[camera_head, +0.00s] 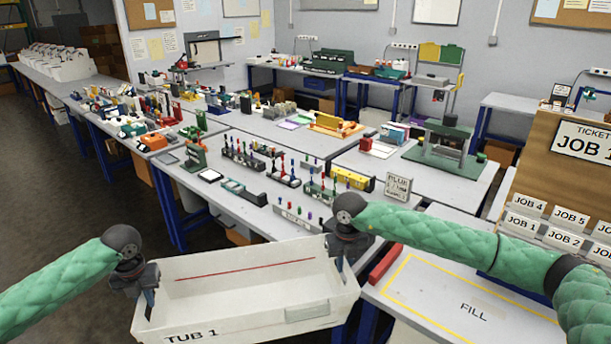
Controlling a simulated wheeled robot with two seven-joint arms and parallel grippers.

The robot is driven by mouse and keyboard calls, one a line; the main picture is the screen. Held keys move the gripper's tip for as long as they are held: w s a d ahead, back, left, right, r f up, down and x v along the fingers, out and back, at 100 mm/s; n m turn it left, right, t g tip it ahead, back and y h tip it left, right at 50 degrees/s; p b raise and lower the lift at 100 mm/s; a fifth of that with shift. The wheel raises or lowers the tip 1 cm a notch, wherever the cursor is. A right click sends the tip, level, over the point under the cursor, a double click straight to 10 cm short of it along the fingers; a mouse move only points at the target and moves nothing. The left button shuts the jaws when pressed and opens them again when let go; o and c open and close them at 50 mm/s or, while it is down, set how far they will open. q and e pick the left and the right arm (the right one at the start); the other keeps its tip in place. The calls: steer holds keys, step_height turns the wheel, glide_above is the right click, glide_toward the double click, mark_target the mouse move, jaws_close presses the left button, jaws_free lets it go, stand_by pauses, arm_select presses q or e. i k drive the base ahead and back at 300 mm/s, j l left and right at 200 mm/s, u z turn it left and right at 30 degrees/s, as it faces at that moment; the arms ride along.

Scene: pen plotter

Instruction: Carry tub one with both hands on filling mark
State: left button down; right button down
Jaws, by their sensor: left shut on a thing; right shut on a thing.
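Tub one (232,326), a white open tub marked "TUB 1" with a red line inside, is in front of me at the lower middle. My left gripper (147,297) is shut on its left end wall. My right gripper (341,262) is shut on its right end near the back corner. The tub looks empty and its front lower part is cut off by the picture edge. The filling mark (472,310), a yellow rectangle reading "FILL", lies on the table at the lower right, to the right of the tub.
A red bar (385,263) lies between the tub and the filling mark. A wooden ticket board (545,170) with job card pockets (565,239) stands behind the mark at right. A small sign (398,186) and pen racks (262,165) crowd the table behind. The marked area looks bare.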

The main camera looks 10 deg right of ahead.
mark_target(474, 312)
steer(key=l+z, duration=0.15)
steer(key=z, duration=0.35)
steer(key=k+l+z, duration=0.1)
steer(key=l+z, duration=0.15)
steer(key=z, duration=0.25)
steer(key=i+z, duration=0.15)
steer(key=z, duration=0.25)
steer(key=i+j+z, duration=0.4)
steer(key=j, duration=0.2)
